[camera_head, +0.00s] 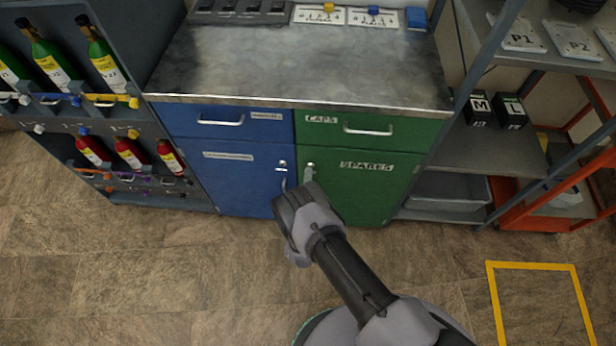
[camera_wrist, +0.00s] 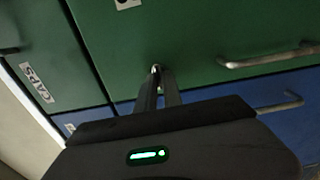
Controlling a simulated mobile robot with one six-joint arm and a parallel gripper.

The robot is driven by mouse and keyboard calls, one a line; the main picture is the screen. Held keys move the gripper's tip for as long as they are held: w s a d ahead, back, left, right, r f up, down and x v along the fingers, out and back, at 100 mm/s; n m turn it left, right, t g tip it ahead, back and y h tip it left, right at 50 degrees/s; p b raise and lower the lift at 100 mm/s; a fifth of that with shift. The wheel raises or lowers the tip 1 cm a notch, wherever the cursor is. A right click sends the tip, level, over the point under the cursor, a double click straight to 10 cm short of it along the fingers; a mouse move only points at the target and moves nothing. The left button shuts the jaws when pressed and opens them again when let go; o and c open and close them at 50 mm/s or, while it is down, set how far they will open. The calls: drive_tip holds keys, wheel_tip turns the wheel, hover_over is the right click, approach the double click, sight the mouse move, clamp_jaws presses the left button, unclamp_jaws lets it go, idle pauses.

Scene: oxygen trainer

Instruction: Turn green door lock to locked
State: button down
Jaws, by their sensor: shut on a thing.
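The green SPARES door (camera_head: 362,188) is closed, under the CAPS drawer, and fills much of the wrist view (camera_wrist: 190,40). Its small silver lock knob (camera_wrist: 155,69) is near the door's upper corner. My gripper (camera_wrist: 158,86) is shut on this lock knob, with the fingertips close to the door face. The fingers cover most of the knob, so its turn angle cannot be told.
The green door's bar handle (camera_wrist: 268,58) is close beside my gripper. The blue door (camera_head: 240,180) adjoins it, with its own lock (camera_head: 282,164). A bottle rack stands at the left and metal shelving (camera_head: 480,150) at the right. The floor in front is open.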

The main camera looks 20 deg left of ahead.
drive_tip(key=c, duration=1.5)
unclamp_jaws()
drive_tip(key=shift+s, duration=0.1)
drive_tip(key=p+v, duration=0.6)
drive_tip(key=v, duration=1.1)
drive_tip(key=shift+s, duration=0.15)
drive_tip(key=shift+f, duration=0.1)
